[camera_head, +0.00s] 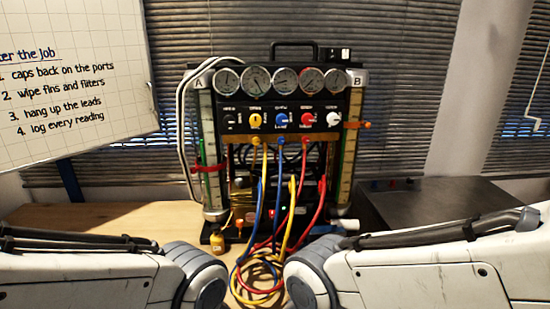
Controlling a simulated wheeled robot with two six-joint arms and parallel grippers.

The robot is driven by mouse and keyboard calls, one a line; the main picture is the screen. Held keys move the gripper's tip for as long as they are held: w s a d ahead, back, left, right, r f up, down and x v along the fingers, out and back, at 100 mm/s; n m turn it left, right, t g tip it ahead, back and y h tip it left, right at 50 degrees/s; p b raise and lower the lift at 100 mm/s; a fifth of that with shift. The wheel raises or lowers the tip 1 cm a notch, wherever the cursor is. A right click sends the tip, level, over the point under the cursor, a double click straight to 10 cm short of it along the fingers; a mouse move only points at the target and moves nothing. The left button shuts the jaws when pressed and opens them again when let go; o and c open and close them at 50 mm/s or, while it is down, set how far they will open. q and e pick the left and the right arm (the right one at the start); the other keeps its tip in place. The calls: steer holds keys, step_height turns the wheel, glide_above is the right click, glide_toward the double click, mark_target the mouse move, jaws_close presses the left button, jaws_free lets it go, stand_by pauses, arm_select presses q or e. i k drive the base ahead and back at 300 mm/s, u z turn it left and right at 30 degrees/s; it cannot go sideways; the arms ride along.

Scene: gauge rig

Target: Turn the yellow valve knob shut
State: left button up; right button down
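The gauge rig (283,103) stands upright on the wooden table, with a row of round gauges along its top. The yellow valve knob (255,120) sits on the black panel below the gauges, between a black knob (229,121) and a blue knob (281,120). A red knob (307,119) and a white knob (333,119) are further right. The setting of the yellow knob is too small to read. My two arms come in low from the left and right, well short of the knobs. Neither gripper shows in the frame.
Yellow, blue and red hoses (262,270) hang from the rig and coil on the table in front. A whiteboard (70,75) is at left, a dark metal box (435,198) at right. The table (100,218) is clear at left.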

mark_target(256, 120)
steer(key=u, duration=2.05)
steer(key=i, duration=0.95)
steer(key=z, duration=2.65)
